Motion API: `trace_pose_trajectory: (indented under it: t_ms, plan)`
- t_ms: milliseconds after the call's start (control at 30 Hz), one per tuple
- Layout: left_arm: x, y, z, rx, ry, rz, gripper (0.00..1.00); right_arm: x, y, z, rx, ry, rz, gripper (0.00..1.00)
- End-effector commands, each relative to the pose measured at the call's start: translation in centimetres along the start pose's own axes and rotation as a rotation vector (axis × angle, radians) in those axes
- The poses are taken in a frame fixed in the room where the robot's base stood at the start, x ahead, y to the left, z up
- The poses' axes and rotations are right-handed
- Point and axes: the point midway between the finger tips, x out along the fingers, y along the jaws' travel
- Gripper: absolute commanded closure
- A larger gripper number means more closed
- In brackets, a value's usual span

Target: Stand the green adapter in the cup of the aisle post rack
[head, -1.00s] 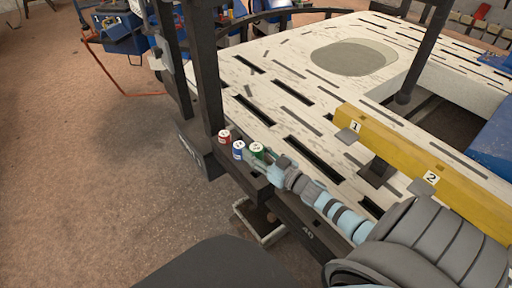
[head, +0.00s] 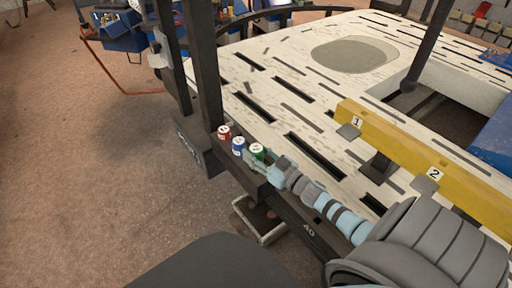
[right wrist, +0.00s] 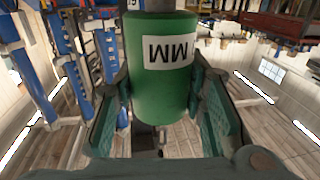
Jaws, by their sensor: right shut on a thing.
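The green adapter (head: 257,150) is a short upright cylinder with a pale top, at the right end of a row on the dark rail along the bench edge. My right gripper (head: 260,158) is shut on it. In the right wrist view the green adapter (right wrist: 160,90) fills the gap between the two green finger pads, its white label showing. I cannot tell whether it still touches the rail. A light grey fitting (head: 158,61) is on the dark post at the left; I cannot make out a cup there. My left gripper is not in view.
A blue cylinder (head: 239,146) stands close beside the green adapter, with a red one (head: 223,132) beyond it. A dark upright post (head: 205,80) rises just behind them. A yellow beam (head: 400,150) lies along the bench at the right.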

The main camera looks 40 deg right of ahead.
Motion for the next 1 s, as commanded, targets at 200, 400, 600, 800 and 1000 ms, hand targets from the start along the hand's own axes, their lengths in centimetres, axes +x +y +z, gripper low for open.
trace_pose_trajectory:
  t_ms: [200, 400, 600, 800, 1000]
  plan:
    - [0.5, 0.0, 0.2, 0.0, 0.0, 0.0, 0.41, 0.0, 0.0, 0.6, 0.0, 0.002, -0.001, 1.0]
    - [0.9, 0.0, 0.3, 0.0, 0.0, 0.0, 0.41, 0.0, 0.0, 1.1, 0.0, 0.002, -0.001, 1.0]
    - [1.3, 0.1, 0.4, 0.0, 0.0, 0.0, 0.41, 0.1, 0.0, 1.6, 0.0, 0.002, -0.001, 1.0]
    - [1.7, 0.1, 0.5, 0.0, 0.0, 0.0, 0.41, 0.1, 0.0, 2.0, 0.0, 0.002, -0.001, 1.0]
    - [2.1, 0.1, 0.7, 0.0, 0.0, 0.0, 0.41, 0.1, 0.0, 2.5, 0.0, 0.002, -0.001, 1.0]
